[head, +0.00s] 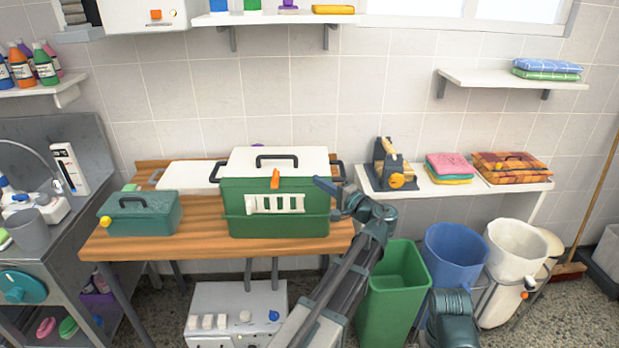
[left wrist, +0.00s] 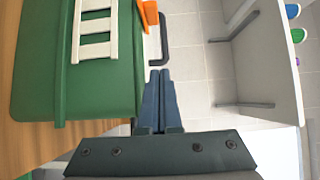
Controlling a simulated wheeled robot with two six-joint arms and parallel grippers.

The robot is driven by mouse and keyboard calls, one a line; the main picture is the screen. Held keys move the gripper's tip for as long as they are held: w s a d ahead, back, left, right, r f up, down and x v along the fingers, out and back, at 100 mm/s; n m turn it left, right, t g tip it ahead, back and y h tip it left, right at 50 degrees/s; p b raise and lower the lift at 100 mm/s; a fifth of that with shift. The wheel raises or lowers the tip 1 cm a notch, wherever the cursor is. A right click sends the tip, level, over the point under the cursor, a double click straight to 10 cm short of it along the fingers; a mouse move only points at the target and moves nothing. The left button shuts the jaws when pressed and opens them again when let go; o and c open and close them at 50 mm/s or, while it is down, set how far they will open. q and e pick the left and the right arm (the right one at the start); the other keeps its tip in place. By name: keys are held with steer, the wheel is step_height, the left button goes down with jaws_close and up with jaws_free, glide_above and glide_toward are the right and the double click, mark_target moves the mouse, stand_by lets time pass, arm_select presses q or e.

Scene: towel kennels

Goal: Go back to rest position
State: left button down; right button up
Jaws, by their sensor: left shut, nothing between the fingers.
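My left gripper (head: 322,186) is at the right side of the large green pet kennel (head: 240,222), at about the height of its upper part. Its dark blue fingers are shut and empty. In the left wrist view the shut fingers (left wrist: 163,85) point along the kennel's lid edge; whether they touch it is unclear. The kennel stands on the wooden table (head: 205,240). It has a white top, a dark handle, a white barred door (head: 275,204) and an orange latch (head: 275,179). My right gripper does not show in the head view.
A small green box (head: 140,214) stands on the table's left. Right of the table stand a green bin (head: 392,300), a blue bin (head: 452,255) and a white bin (head: 512,250). A low shelf behind holds folded towels (head: 448,166). Upper shelves line the wall.

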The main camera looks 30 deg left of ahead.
arm_select(q)
steer(key=shift+s+d, duration=0.2)
steer(key=shift+d, duration=0.5)
steer(key=s+d+f+n+g+h, duration=0.1)
steer(key=s+d+f+g+h, duration=0.2)
steer(key=s+d+f+h, duration=0.9)
steer(key=s+d+f+g+h, duration=0.3)
steer(key=s+d+f, duration=0.6)
steer(key=s+d, duration=0.4)
steer(key=shift+s+d+f+m+g+h, duration=0.2)
steer(key=shift+d+f+m+g+h, duration=0.15)
steer(key=shift+d, duration=0.65)
